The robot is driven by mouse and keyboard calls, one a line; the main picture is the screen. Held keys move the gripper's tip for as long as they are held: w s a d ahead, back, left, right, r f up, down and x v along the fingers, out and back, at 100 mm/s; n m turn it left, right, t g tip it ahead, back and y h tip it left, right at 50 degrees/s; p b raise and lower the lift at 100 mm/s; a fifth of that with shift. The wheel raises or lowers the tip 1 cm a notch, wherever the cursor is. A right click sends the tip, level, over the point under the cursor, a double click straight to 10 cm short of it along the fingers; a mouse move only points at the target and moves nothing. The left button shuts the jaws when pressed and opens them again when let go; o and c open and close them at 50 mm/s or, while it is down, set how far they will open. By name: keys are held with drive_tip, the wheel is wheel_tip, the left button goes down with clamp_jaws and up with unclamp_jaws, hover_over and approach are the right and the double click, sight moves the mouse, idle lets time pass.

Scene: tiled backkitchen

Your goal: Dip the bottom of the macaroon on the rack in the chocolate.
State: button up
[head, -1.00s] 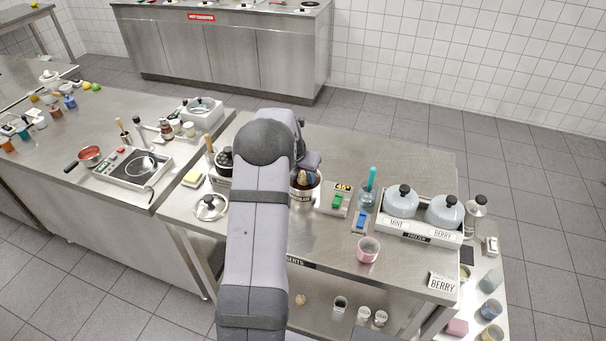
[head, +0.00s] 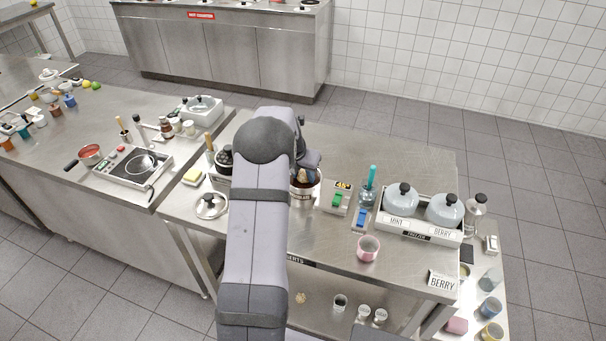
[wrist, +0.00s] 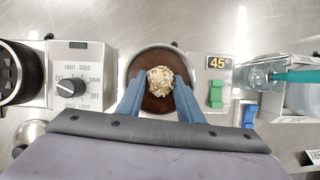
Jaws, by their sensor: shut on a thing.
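The macaroon (wrist: 160,81) is a pale, lumpy round piece between my fingers in the wrist view. My gripper (wrist: 160,88) is shut on it, with blue fingers on either side. The chocolate pot (wrist: 134,66) is a round steel vessel with dark brown chocolate (wrist: 160,106) inside. My gripper and the macaroon are over the pot's opening. In the head view the pot (head: 305,190) shows partly behind my arm, with my gripper at its mouth. Whether the macaroon's bottom touches the chocolate cannot be told. The rack is not clearly visible.
Right of the pot is a 45° display unit with green switch (wrist: 216,94). Left is a dial box (wrist: 75,85). A jar with a teal handle (head: 369,190), freezer tubs (head: 401,203) and a pink cup (head: 368,249) stand farther right.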

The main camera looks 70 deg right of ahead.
sight(303, 173)
drive_tip(key=shift+r, duration=0.1)
drive_tip(key=shift+r+p, duration=2.8)
drive_tip(key=shift+r, duration=0.15)
